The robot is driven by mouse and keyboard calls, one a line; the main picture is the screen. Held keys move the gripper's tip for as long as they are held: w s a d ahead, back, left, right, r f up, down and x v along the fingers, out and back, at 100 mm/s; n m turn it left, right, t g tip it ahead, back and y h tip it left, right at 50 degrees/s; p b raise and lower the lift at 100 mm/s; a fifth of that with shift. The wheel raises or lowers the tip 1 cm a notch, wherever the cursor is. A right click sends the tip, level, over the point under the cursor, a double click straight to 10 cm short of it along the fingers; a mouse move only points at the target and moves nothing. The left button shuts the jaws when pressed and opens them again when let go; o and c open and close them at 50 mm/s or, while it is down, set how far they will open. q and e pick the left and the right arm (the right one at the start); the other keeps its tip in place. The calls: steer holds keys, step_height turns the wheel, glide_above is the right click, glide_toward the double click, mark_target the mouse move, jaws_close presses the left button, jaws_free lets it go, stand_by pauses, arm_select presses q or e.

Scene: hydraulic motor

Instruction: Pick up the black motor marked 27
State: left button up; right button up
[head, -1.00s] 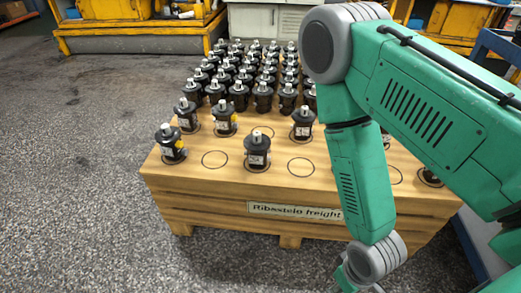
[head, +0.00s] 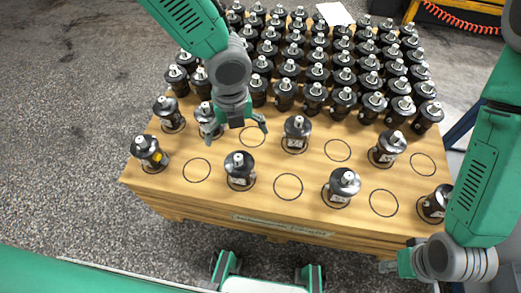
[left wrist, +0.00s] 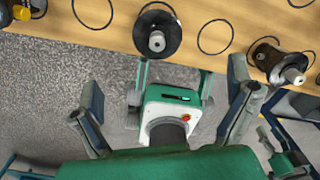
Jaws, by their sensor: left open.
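Several black motors with silver shafts stand upright on a wooden pallet (head: 130,182). Their labels are too small to read, so I cannot tell which is marked 27. Front ones include a far-left motor (head: 148,153), one left of centre (head: 240,170) and one further right (head: 341,187). My left gripper (head: 238,134) is open and empty above the second row, close to a motor (head: 207,120) on its left. In the left wrist view its spread fingers (left wrist: 165,112) hold nothing; a motor (left wrist: 157,38) shows beyond them. My right gripper (head: 400,266) is at lower right, its fingers unclear.
Dense rows of motors fill the pallet's back. Empty marked circles, such as one at front centre (head: 288,186), lie between the front motors. A white sheet (head: 335,13) lies on the back motors. Grey floor (head: 70,120) on the left is clear.

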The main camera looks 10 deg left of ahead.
mark_target(240, 163)
arm_select(q)
steer(key=f+b, duration=0.1)
steer(key=f, duration=0.1)
steer(key=f+b, duration=0.1)
steer(key=f, duration=0.2)
steer(key=d+f+b, duration=0.1)
steer(key=f, duration=0.2)
steer(key=shift+f, duration=0.15)
steer(key=shift+a+f, duration=0.2)
steer(key=shift+f, duration=0.1)
steer(key=f+b, duration=0.2)
steer(key=f, duration=0.1)
steer(key=a+f+b, duration=0.1)
steer(key=f, duration=0.1)
steer(key=shift+s, duration=0.1)
steer(key=shift+d+r, duration=0.1)
steer(key=shift+r, duration=0.1)
steer(key=c, duration=1.8)
steer(key=shift+r, duration=0.1)
